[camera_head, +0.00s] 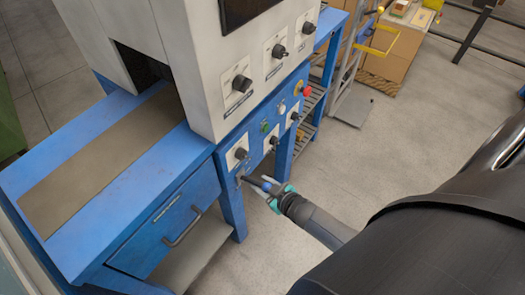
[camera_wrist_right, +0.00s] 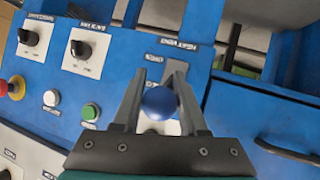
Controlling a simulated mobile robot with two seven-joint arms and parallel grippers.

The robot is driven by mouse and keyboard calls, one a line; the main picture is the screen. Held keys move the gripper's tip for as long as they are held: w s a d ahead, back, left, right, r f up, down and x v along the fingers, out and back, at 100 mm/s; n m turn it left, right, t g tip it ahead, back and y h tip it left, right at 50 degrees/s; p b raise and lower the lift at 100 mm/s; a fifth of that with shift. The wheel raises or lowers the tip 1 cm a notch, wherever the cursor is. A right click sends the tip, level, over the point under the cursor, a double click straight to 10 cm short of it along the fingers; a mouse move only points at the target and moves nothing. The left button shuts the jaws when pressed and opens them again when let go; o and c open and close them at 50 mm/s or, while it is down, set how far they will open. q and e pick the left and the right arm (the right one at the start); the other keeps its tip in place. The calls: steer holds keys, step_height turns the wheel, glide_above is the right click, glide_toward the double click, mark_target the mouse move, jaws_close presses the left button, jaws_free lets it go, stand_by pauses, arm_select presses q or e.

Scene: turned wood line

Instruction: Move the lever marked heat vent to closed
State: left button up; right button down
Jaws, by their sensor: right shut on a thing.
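The heat vent lever ends in a round blue knob (camera_wrist_right: 159,103), seen in the right wrist view in front of a blue panel. A label plate (camera_wrist_right: 180,47) sits above it, its small print upside down and blurred. My right gripper (camera_wrist_right: 158,88) has its two fingers on either side of the knob and is shut on it. In the head view my right gripper (camera_head: 262,184) is at the lower front of the blue panel (camera_head: 228,150). The fingers and knob hide most of the lever, so its exact setting is unclear. My left gripper is not in view.
Rotary knobs (camera_head: 240,154) on white plates, a green button (camera_head: 265,126) and a red stop button (camera_head: 306,90) sit close by on the panel. A blue drawer with a handle (camera_head: 183,230) is to the left. The floor (camera_head: 400,130) to the right is open.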

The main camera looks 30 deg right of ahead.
steer(key=shift+w+d+r, duration=0.3)
steer(key=shift+w+r, duration=0.05)
steer(key=shift+r, duration=0.1)
stand_by(0.4)
steer(key=c, duration=0.9)
jaws_free()
steer(key=o, duration=0.3)
steer(key=shift+s, duration=0.25)
steer(key=shift+o, duration=0.7)
steer(key=shift+a+f, duration=0.15)
steer(key=shift+f, duration=0.05)
steer(key=shift+s, duration=0.1)
steer(key=p+v, duration=0.5)
steer(key=v, duration=1)
